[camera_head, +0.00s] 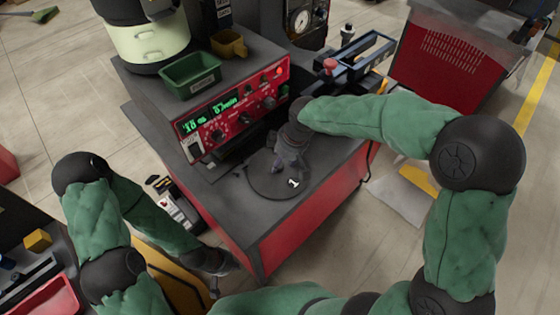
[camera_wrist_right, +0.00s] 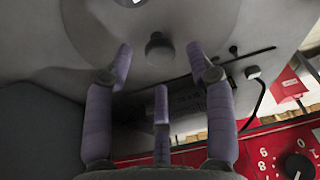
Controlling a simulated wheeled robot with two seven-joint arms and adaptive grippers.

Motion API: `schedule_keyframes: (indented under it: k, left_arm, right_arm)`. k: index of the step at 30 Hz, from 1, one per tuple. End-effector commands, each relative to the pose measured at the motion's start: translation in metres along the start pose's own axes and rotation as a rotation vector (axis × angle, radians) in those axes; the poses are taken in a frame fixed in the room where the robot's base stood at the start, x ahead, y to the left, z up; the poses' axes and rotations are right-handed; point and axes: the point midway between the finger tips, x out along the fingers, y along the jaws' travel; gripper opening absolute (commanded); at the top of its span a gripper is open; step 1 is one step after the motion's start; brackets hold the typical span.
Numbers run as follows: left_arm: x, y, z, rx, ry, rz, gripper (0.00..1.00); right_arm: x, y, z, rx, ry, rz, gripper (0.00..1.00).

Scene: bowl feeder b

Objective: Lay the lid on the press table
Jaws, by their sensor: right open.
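A round dark grey lid (camera_head: 265,187) lies flat on the grey top of a red-sided table (camera_head: 235,213), with a white mark near its front edge. In the right wrist view the lid (camera_wrist_right: 100,45) fills the top, with a small round knob (camera_wrist_right: 158,48) standing out from it. My right gripper (camera_head: 289,168) is over the lid. In its wrist view the gripper (camera_wrist_right: 160,65) is open, its fingers apart on both sides of the knob with gaps between. My left gripper (camera_head: 222,266) is low beside the table's front left side, dark and small; its jaws are unclear.
A control unit with a red panel (camera_head: 235,105) stands behind the lid. A green bin (camera_head: 190,75) and a tan bin (camera_head: 229,43) sit on it. A blue-grey device (camera_head: 360,58) with a red knob is at the back right. The table's front left corner is bare.

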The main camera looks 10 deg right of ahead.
Motion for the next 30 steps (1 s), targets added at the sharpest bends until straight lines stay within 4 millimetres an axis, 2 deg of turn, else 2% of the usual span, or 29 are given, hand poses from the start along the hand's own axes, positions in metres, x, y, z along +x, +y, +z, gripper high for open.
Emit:
schedule_keyframes:
  k: [1, 3, 9, 12, 18, 30]
  left_arm:
    - [-0.008, 0.003, 0.000, 0.000, 0.000, 0.000, 0.00]
    - [-0.013, 0.005, 0.001, 0.000, 0.000, 0.000, 0.00]
    - [-0.024, 0.009, 0.001, 0.000, 0.000, 0.000, 0.00]
    - [-0.028, 0.010, 0.001, 0.000, 0.000, 0.000, 0.00]
    - [-0.030, 0.011, 0.001, 0.000, 0.000, 0.000, 0.00]
    - [-0.029, 0.011, 0.001, 0.000, 0.000, 0.000, 0.00]
  right_arm:
    - [-0.016, 0.001, -0.002, 0.000, 0.003, 0.003, 0.55]
    - [-0.031, 0.001, -0.002, -0.001, 0.003, 0.003, 0.55]
    - [-0.065, 0.000, -0.001, 0.000, 0.001, 0.001, 0.55]
    - [-0.076, 0.000, -0.001, -0.001, 0.001, 0.001, 0.55]
    - [-0.086, 0.000, 0.000, -0.001, 0.000, 0.000, 0.55]
    - [-0.086, 0.000, 0.000, -0.001, -0.001, 0.000, 0.55]
